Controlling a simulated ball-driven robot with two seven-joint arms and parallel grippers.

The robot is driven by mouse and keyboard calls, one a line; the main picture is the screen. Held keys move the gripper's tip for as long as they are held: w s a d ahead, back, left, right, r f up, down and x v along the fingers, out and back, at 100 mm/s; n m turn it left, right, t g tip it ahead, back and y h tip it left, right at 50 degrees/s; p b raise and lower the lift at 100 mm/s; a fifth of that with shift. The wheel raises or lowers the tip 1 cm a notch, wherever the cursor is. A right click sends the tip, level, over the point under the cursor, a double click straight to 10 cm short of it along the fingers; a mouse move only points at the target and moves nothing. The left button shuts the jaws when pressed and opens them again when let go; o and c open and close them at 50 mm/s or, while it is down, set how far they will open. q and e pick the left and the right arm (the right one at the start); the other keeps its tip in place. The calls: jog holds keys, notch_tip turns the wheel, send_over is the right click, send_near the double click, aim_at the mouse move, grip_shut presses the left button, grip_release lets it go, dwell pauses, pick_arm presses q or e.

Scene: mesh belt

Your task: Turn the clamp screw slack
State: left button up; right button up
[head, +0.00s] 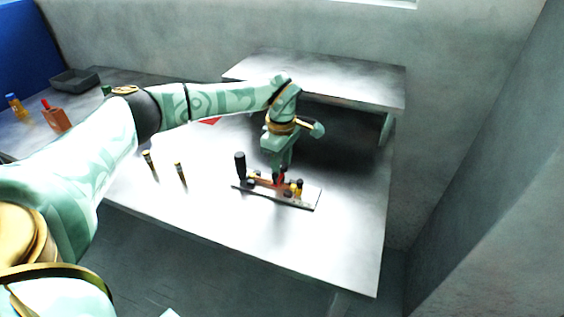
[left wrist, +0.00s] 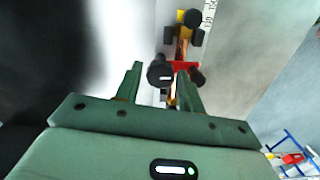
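A clamp fixture on a flat metal base plate (head: 310,200) lies on the table. It carries a tall black handle (head: 240,164), a red clamp part (head: 278,181) and a yellow part (head: 297,188) with dark knobs. My left gripper (left wrist: 158,78) is over the fixture, pointing down. I cannot tell for sure which knob is the clamp screw. My right gripper is out of view.
Two dark upright handles (head: 180,174) stand on the table left of the fixture. A raised metal shelf (head: 320,75) is behind. A grey tray (head: 75,80), an orange bottle (head: 56,118) and a yellow bottle (head: 15,105) are at far left. The table (head: 345,240) front right is clear.

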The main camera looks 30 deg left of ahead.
pick_arm(q)
jog(key=c, duration=0.7)
